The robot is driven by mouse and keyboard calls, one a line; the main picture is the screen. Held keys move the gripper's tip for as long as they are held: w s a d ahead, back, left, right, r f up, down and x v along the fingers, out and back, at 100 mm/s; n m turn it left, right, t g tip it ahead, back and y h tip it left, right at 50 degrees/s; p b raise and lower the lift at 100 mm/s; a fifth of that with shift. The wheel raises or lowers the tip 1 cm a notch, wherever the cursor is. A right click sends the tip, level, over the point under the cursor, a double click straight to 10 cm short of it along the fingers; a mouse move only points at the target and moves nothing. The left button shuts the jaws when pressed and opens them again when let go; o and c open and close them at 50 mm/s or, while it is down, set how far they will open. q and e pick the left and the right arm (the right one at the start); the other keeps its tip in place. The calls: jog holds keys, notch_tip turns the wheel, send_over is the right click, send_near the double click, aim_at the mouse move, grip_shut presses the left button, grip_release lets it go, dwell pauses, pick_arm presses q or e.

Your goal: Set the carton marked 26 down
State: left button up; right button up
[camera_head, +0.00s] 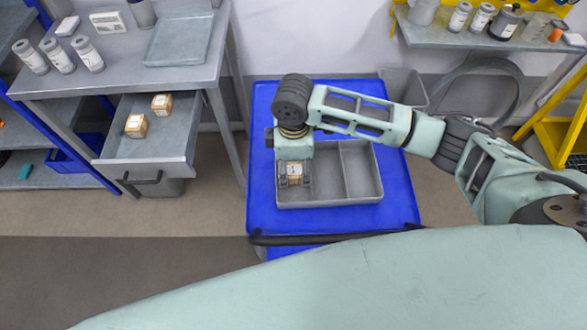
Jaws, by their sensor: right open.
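A small light-brown carton with a white label (295,169) is in the left part of a grey divided tray (330,205). Its marking is too small to read. My right gripper (295,181) points down over this carton, with its fingers open on either side of it. Whether the fingers touch the carton I cannot tell. The gripper body hides the carton's far side. My left gripper is not in view.
The tray sits on a blue cart (400,205) with a dark front handle. The tray's right compartment is empty. Two similar cartons (136,126) (162,104) lie in an open drawer (172,150) at left. A grey bench (120,73) stands above it.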

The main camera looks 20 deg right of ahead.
aim_at(293, 170)
notch_tip(293, 170, up, 10)
jog(key=b, duration=0.1)
jog(key=shift+f, duration=0.2)
dwell(0.4)
